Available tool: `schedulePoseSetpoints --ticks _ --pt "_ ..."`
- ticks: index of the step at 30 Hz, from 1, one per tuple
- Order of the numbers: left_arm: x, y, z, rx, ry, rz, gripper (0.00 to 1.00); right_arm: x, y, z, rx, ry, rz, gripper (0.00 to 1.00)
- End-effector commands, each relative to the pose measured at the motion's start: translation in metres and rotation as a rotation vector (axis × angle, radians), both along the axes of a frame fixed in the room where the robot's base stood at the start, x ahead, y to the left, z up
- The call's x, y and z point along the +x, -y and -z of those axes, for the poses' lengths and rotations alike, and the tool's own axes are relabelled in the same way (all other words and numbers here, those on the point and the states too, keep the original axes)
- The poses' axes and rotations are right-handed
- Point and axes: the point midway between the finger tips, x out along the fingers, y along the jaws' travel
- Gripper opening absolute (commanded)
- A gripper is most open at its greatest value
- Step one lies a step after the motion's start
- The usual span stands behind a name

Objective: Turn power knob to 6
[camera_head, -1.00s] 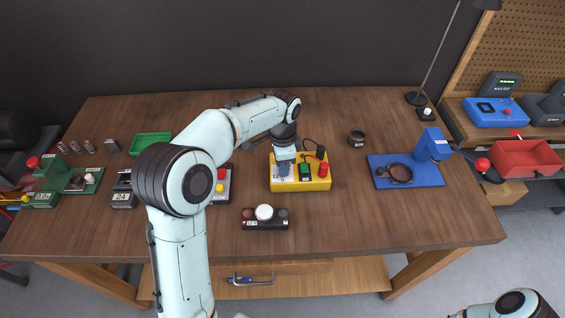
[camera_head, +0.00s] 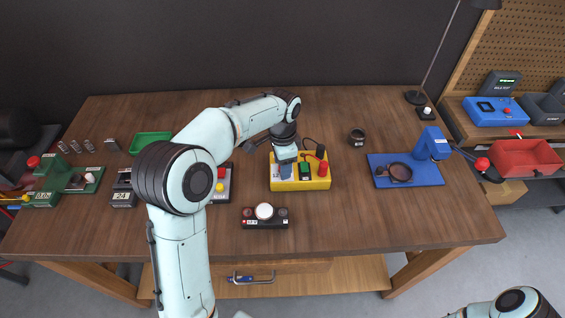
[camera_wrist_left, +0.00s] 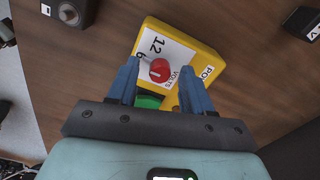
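The yellow power box (camera_head: 318,186) stands on the workbench, with a green-lit switch and black and red posts on top. In the left wrist view, the yellow box (camera_wrist_left: 207,62) has a white dial plate marked 12, 6 and VOLTS. The red power knob (camera_wrist_left: 160,71) sits on that plate; a pale mark shows on it, but its exact setting is hard to read. My left gripper (camera_wrist_left: 160,88) is open, its blue fingers apart on either side of the knob. In the head view, my left gripper (camera_head: 285,171) hides the knob. My right gripper is out of view.
A dark button box (camera_head: 265,223) stands in front of the yellow box. A blue stand (camera_head: 415,172) is at the right, a green tray (camera_head: 150,143) at the left. A small dark jar (camera_head: 357,138) stands behind right. The front right of the bench is clear.

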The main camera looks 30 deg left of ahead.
Motion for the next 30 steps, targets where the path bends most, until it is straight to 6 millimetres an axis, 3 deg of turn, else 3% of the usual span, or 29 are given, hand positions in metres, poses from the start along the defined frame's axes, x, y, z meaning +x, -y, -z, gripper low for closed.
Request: schedulePoseSetpoints --ticks 8,21,30 --pt "0.001 0.000 -0.009 0.000 0.001 0.000 0.50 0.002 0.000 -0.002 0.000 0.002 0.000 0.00" --pt "0.002 0.000 -0.102 -0.001 0.006 0.000 0.50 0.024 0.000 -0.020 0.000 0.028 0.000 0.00" --pt "0.000 0.000 -0.132 0.000 0.000 0.000 0.50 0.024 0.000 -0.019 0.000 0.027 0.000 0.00"
